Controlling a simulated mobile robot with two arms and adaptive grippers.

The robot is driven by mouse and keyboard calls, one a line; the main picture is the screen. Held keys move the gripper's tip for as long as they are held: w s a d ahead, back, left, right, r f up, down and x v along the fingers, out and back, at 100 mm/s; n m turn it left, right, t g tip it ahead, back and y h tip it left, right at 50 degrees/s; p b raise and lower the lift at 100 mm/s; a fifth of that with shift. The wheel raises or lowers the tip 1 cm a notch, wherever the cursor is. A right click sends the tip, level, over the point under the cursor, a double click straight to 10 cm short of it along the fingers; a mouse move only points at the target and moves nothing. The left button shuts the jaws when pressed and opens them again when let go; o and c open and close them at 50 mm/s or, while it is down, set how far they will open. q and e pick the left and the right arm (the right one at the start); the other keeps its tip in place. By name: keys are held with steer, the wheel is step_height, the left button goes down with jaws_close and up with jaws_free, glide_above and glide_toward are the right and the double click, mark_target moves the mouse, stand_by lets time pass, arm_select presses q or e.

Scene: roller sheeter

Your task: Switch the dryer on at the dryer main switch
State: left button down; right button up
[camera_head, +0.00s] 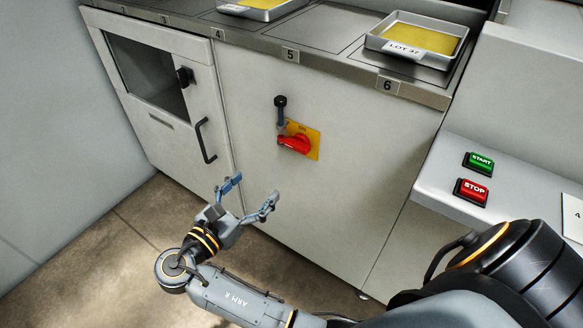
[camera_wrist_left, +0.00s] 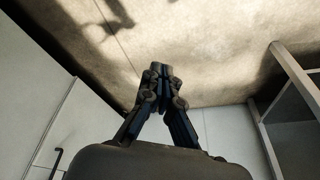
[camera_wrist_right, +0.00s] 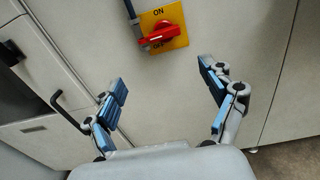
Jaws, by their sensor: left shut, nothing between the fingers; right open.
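The dryer main switch (camera_head: 295,144) is a red rotary handle on a yellow plate (camera_head: 314,146) on the pale cabinet front. In the right wrist view its red handle (camera_wrist_right: 163,31) lies roughly crosswise, with "ON" printed above it; lettering below is partly hidden. A dark-knobbed lever (camera_head: 281,109) stands upright at the handle's left side, its grey lower end close to the handle. My right gripper (camera_head: 250,193) is open and empty, below and left of the switch, apart from it. My left gripper (camera_wrist_left: 158,75) is shut and empty, seen only in the left wrist view.
A cabinet door (camera_head: 165,90) with window, black latch and handle (camera_head: 206,140) is left of the switch. Trays, one marked LOT 37 (camera_head: 408,50), sit on the top. Green START (camera_head: 479,162) and red STOP (camera_head: 472,191) buttons are on the right ledge. Floor before the cabinet is clear.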

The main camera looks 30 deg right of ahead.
steer(key=b, duration=0.1)
glide_toward(295, 147)
steer(key=d, duration=0.2)
arm_select(q)
steer(key=b+v, duration=0.1)
steer(key=v, duration=0.1)
steer(key=shift+s+a+r, duration=0.1)
steer(key=shift+s+r, duration=0.15)
steer(key=shift+r, duration=0.05)
arm_select(e)
steer(key=x, duration=0.3)
steer(key=w+x, duration=0.1)
steer(key=x, duration=0.2)
steer(key=shift+w+d+f, duration=0.1)
steer(key=shift+d, duration=0.1)
steer(key=c, duration=1.1)
